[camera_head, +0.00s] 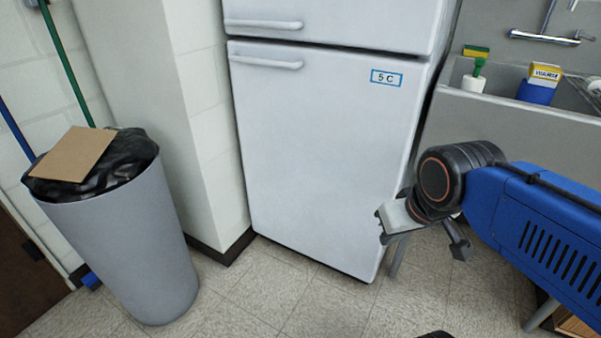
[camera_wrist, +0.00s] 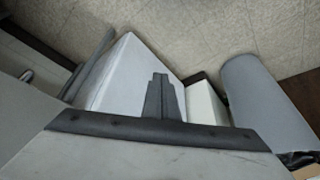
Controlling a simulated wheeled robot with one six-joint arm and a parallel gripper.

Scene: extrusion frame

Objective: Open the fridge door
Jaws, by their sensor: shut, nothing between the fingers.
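The white fridge stands in the middle of the head view, with a large lower door (camera_head: 320,150) and a smaller upper door (camera_head: 350,20). Both doors look closed. A horizontal bar handle (camera_head: 266,62) is at the lower door's top left, and another handle (camera_head: 263,24) is just above it on the upper door. My gripper (camera_head: 381,226) overlaps the lower right of the fridge in the head view, far from both handles. Its fingers (camera_wrist: 160,78) are together and empty in the wrist view, with the fridge's white surface (camera_wrist: 118,75) behind them.
A grey bin (camera_head: 115,240) with a black bag and cardboard (camera_head: 73,154) stands at the left, beyond a white wall section (camera_head: 190,110). The bin also shows in the wrist view (camera_wrist: 262,95). A sink counter (camera_head: 500,112) is at the right. Tiled floor before the fridge is clear.

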